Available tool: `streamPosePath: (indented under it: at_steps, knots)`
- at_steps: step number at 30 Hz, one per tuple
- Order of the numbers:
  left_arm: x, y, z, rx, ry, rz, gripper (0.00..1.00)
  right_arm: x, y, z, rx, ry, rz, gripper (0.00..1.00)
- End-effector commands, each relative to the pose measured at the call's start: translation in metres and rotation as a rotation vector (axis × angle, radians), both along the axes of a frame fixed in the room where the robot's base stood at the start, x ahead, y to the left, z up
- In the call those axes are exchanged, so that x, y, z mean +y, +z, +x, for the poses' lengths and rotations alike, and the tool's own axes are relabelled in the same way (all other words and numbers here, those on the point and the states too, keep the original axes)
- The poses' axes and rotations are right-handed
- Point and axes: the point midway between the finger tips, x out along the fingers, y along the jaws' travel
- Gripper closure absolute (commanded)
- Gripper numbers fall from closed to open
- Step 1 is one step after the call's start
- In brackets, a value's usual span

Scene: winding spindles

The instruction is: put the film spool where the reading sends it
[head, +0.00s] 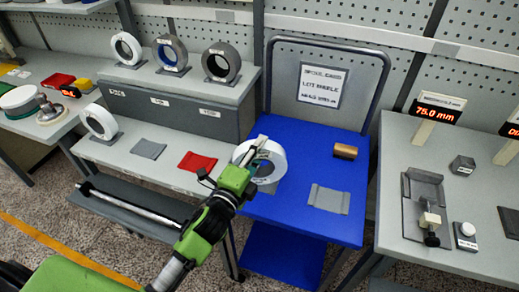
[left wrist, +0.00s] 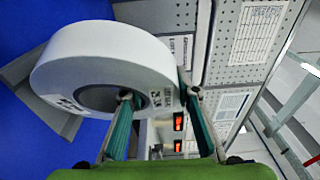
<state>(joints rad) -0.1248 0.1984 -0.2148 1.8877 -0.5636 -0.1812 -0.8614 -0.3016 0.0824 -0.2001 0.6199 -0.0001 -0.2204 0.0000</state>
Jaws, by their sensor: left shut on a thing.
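The white film spool (head: 276,157) is held on edge above the blue cart's left side. My left gripper (head: 257,150) is shut on its ring. In the left wrist view the spool (left wrist: 88,50) fills the upper left, with one finger in its dark hole and the other outside its rim. The fingertips (left wrist: 158,94) span its wall. A display (head: 437,112) on the right bench reads 75.0 mm. A grey stepped shelf (head: 180,117) bears a white spool (head: 127,48), a blue-cored grey spool (head: 171,54) and a dark grey spool (head: 221,62). My right gripper is out of view.
The blue cart (head: 290,205) carries a copper-coloured roll (head: 345,151) and a grey cradle (head: 329,199). A white spool (head: 101,121), grey pad (head: 148,148) and red pad (head: 198,161) are on the left bench. A grey fixture (head: 424,195) and dark block (head: 462,165) stand on the right bench.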

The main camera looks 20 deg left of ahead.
Motion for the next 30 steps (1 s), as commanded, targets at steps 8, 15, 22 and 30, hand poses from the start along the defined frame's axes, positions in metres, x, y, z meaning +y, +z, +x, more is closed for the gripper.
streamPosePath:
  at_steps: [8,15,22,30]
  knots:
    - [0.0,0.0,0.0,-0.006,-0.001,0.0,1.0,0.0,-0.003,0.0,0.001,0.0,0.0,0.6]
    - [0.0,-0.002,0.0,0.0,0.0,0.0,0.53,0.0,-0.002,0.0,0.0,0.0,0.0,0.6]
    - [0.0,0.002,0.0,0.0,0.0,0.0,0.53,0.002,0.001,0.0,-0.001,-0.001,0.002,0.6]
    - [0.006,-0.003,-0.04,0.004,0.0,0.0,0.53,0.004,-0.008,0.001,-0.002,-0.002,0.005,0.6]
